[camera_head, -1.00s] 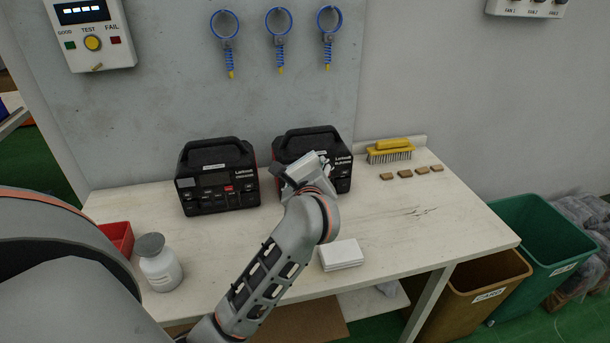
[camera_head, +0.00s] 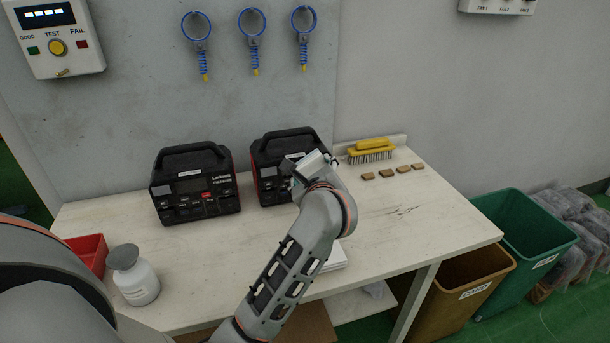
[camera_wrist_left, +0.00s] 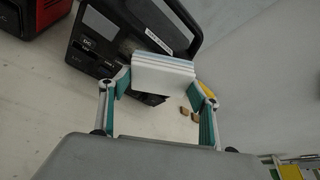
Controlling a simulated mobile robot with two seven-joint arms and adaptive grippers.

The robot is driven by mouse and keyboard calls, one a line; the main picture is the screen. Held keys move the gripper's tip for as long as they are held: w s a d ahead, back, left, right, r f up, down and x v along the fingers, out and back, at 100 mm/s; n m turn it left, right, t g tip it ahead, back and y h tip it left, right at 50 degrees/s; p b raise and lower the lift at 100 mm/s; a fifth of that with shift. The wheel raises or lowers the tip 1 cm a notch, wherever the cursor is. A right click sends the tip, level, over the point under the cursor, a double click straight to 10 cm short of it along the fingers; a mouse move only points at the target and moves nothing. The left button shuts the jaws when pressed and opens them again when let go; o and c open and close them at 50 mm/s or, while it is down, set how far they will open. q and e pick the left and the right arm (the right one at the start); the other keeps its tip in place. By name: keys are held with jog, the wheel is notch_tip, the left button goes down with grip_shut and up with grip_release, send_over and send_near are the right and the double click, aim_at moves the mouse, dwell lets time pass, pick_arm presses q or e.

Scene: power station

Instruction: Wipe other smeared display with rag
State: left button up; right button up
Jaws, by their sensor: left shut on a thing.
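My left gripper (camera_head: 314,172) is at the right part of that station's front. In the left wrist view it is shut on a folded white rag (camera_wrist_left: 163,75), held close before the black station (camera_wrist_left: 92,45). I cannot tell whether the rag touches it. My right gripper is not in view.
A white folded stack (camera_head: 334,258) lies partly behind my forearm. A white bottle (camera_head: 138,284) and red tray (camera_head: 88,250) are at left. A yellow brush (camera_head: 371,150) and several brown blocks (camera_head: 387,175) are at back right. Bins (camera_head: 535,238) stand right of the table.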

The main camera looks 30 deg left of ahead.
pick_arm(q)
jog(key=shift+s+a+r, duration=0.1)
jog(key=shift+s+a, duration=0.6)
jog(key=s+a, duration=0.3)
jog(key=s, duration=0.1)
jog(key=shift+a, duration=0.2)
dwell(0.4)
jog(key=s+d, duration=0.4)
jog(key=shift+d+p, duration=0.3)
jog(key=shift+d, duration=0.05)
jog(key=shift+d, duration=0.1)
dwell(0.4)
jog(key=shift+s+d, duration=0.9)
jog(key=shift+d, duration=0.15)
